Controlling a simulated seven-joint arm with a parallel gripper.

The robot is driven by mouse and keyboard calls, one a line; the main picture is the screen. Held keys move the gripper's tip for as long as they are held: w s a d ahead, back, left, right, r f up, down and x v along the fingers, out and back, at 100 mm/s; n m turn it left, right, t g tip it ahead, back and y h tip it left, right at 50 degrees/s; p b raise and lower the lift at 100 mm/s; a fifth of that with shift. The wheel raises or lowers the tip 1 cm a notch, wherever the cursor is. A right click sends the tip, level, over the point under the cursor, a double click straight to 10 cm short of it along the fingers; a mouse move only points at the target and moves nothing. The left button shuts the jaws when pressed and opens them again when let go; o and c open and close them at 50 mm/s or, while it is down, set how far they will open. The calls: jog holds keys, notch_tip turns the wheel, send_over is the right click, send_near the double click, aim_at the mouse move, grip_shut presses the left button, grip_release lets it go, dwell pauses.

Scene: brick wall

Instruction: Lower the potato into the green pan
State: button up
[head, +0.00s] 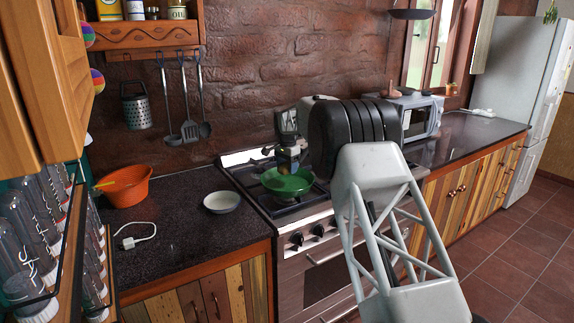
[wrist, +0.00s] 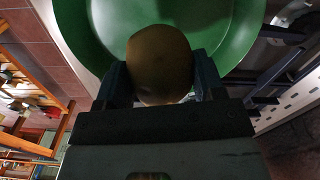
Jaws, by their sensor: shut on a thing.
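The green pan (head: 287,183) sits on the stove top, and it fills the upper part of the wrist view (wrist: 225,30). My gripper (head: 286,166) is over the pan. In the wrist view my gripper (wrist: 160,80) is shut on the brownish potato (wrist: 160,62), one dark finger on each side. The potato also shows small in the head view (head: 284,169), low between the fingers, over the pan's inside. I cannot tell whether the potato touches the pan's bottom.
The stove (head: 320,245) has dark grates around the pan. A white bowl (head: 222,202) and an orange bowl (head: 126,186) stand on the left counter, with a white cable (head: 136,236) in front. A microwave (head: 420,118) stands on the right counter. Utensils hang on the brick wall.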

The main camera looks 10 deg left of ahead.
aim_at(287, 186)
jog(key=shift+f, duration=0.65)
jog(key=shift+f, duration=2.55)
dwell(2.9)
jog(key=o, duration=1)
jog(key=shift+r, duration=0.1)
jog(key=shift+r, duration=3.85)
